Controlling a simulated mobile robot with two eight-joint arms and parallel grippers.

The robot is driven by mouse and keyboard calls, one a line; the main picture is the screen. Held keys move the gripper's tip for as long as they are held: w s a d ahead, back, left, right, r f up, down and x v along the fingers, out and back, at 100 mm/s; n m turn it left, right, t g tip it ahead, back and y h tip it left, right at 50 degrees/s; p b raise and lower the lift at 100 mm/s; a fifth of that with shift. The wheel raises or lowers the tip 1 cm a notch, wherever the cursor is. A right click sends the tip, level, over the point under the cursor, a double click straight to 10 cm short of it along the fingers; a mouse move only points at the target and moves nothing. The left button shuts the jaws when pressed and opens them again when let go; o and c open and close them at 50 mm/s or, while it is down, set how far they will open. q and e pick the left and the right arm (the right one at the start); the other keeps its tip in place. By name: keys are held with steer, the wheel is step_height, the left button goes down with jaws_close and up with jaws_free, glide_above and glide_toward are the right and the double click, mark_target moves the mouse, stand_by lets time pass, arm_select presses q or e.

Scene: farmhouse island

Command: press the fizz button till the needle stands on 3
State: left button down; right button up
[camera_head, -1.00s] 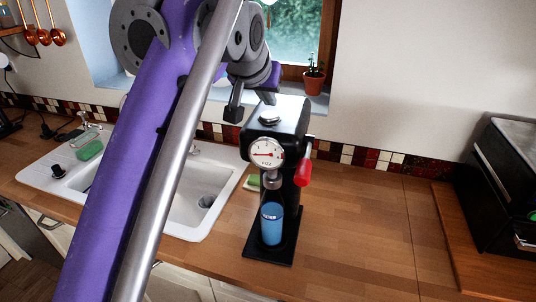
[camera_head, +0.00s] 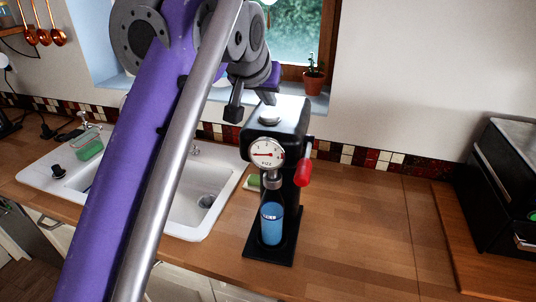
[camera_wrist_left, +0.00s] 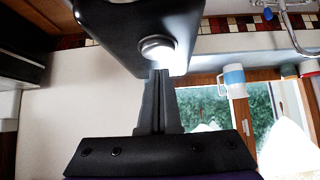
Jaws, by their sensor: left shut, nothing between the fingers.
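The black fizz machine (camera_head: 291,135) stands upright on the counter. Its round silver button (camera_head: 269,118) is on top; it also shows in the left wrist view (camera_wrist_left: 157,46). The white dial (camera_head: 266,153) on its front has a red needle pointing left; the numbers are too small to read surely. A blue glass or bottle (camera_head: 272,226) stands under the nozzle. My left gripper (camera_head: 269,98) is shut and empty, its tips just above the button. In the left wrist view the shut fingertips (camera_wrist_left: 159,72) point at the button; I cannot tell whether they touch it. My right gripper is out of view.
A white sink (camera_head: 190,222) lies to the left, a black appliance (camera_head: 500,185) at the far right. A potted plant (camera_head: 313,80) stands on the sill behind. The counter right of the machine is clear.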

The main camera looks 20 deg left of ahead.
arm_select(q)
steer(key=shift+f+b, duration=0.5)
steer(key=shift+f, duration=0.5)
steer(key=shift+r+p, duration=0.85)
steer(key=shift+r, duration=0.25)
steer(key=shift+w+f, duration=0.1)
steer(key=shift+s, duration=0.2)
steer(key=shift+w+f, duration=0.1)
